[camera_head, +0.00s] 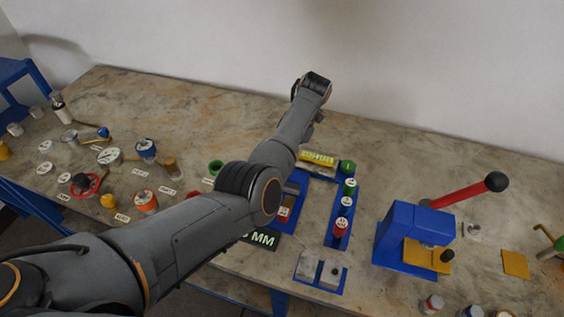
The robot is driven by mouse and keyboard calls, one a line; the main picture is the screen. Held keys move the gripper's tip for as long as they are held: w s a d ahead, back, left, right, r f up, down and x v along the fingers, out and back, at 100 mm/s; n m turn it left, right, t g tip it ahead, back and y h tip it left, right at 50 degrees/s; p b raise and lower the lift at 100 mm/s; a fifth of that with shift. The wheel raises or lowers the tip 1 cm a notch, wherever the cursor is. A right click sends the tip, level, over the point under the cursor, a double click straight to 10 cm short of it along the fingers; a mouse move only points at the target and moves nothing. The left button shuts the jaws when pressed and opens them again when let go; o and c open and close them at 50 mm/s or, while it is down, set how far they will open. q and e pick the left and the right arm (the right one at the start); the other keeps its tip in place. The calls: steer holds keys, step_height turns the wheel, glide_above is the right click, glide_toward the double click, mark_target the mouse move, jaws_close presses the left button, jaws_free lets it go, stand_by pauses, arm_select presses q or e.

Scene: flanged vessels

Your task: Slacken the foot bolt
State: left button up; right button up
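My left arm crosses the view from the lower left and its far end reaches over the back middle of the table. Its gripper's fingers do not show; they are hidden behind or beyond the arm. My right gripper is not in view. No foot bolt can be made out. A blue press (404,229) with a red lever (461,193) and a black knob stands on the right of the table. A yellow block (421,256) sits at its front. Two grey metal blocks (320,271) lie in a blue tray at the front middle.
A blue rack holds several capped bottles, with a red one (340,228) nearest. A yellow display (317,158) stands behind it. A yellow plate (514,264) lies at right. The back right table is clear.

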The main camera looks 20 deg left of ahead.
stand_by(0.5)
arm_select(q)
steer(key=o, duration=1.1)
steer(key=shift+a, duration=0.1)
steer(key=shift+o, duration=0.2)
steer(key=v, duration=1.2)
steer(key=shift+s+a, duration=0.1)
